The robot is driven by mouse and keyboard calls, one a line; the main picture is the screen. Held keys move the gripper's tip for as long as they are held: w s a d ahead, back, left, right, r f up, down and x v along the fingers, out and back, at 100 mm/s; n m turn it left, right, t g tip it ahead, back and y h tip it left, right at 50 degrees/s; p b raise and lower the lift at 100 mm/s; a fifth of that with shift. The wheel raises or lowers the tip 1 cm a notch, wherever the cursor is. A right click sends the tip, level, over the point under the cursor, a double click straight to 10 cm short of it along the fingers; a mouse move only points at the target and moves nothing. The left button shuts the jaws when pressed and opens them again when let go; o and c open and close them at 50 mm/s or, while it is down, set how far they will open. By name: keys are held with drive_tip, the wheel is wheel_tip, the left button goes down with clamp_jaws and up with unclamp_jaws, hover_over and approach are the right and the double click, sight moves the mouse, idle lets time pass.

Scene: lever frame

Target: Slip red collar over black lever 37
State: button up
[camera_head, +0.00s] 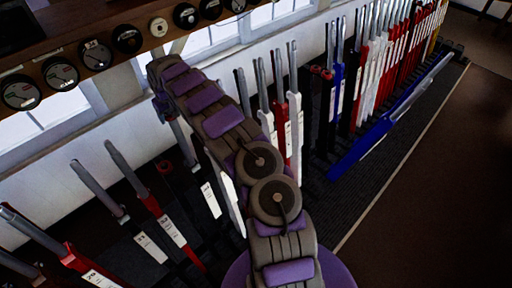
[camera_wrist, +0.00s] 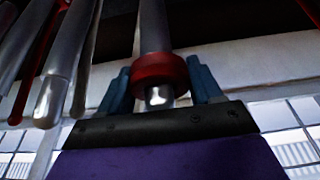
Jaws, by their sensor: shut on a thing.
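In the wrist view the red collar (camera_wrist: 158,68) sits between the two blue fingers of my gripper (camera_wrist: 160,88), which is shut on it. A grey lever handle (camera_wrist: 153,25) runs into the collar, and its bright rounded tip shows through on the near side. The collar is around the handle's end. The lever's painted body and number are out of sight there, so I cannot confirm that it is black lever 37. In the head view my arm reaches to the upper left, and my gripper and the held collar cannot be made out.
Other grey handles (camera_wrist: 58,75) hang close on the left in the wrist view. In the head view, levers stand in a long row, including red ones (camera_head: 168,228) and a blue one (camera_head: 336,90). A blue lever (camera_head: 385,122) leans out. Round dials (camera_head: 95,54) line the shelf above.

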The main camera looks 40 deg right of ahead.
drive_tip(key=shift+w+d+r+p, duration=0.1)
drive_tip(key=shift+w+r+p, duration=0.2)
drive_tip(key=shift+r, duration=1)
drive_tip(key=shift+w+a+r+p, duration=0.15)
drive_tip(key=shift+r+p, duration=0.3)
drive_tip(key=shift+r, duration=0.85)
drive_tip(key=shift+w+d+r+p, duration=0.15)
drive_tip(key=shift+w+r+p, duration=0.2)
drive_tip(key=shift+r, duration=0.95)
